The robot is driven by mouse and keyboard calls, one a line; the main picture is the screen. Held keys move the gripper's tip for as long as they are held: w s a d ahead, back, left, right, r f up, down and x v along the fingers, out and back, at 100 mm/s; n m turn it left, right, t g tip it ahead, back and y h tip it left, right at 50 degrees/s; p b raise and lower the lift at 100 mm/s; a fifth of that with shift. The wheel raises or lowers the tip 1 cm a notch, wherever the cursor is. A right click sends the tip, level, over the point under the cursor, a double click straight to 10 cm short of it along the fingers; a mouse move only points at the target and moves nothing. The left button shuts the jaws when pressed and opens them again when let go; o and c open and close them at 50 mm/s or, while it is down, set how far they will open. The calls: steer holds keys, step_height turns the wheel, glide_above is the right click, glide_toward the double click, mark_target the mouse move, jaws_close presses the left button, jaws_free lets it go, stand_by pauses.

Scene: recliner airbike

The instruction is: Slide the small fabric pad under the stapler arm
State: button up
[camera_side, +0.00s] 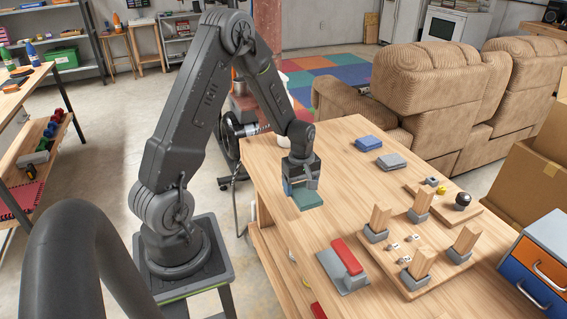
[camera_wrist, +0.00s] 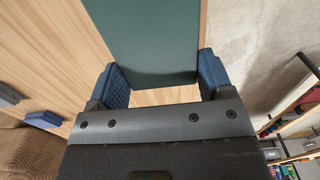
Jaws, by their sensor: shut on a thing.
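The small fabric pad (camera_side: 308,200) is dark green, flat and rectangular. It is between the blue-padded fingers of my gripper (camera_side: 300,187), which is shut on it near the table's left edge. In the wrist view, the pad (camera_wrist: 155,38) stretches away from my gripper (camera_wrist: 165,80), with a finger at each side. I cannot tell whether the pad touches the table. The stapler has a grey base (camera_side: 352,283) and a red arm (camera_side: 347,256). It stands on the table nearer the side camera than my gripper, apart from the pad. The gap under its arm is not clear.
A blue block (camera_side: 367,143) and a grey block (camera_side: 391,162) lie farther back on the wooden table (camera_side: 280,165). A wooden board (camera_side: 435,262) with upright posts in grey holders is right of the stapler. A drawer box (camera_side: 535,265) stands at the right. Bare tabletop separates the pad and stapler.

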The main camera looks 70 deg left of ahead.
mark_target(306, 195)
steer(key=d, duration=0.2)
steer(key=d+f, duration=0.1)
steer(key=shift+d+f, duration=0.1)
steer(key=shift+d, duration=0.25)
steer(key=shift+f, duration=0.1)
steer(key=shift+f, duration=1.8)
steer(key=shift+d+r, duration=0.1)
steer(key=shift+d, duration=5.85)
steer(key=shift+f, duration=0.25)
steer(key=o, duration=0.7)
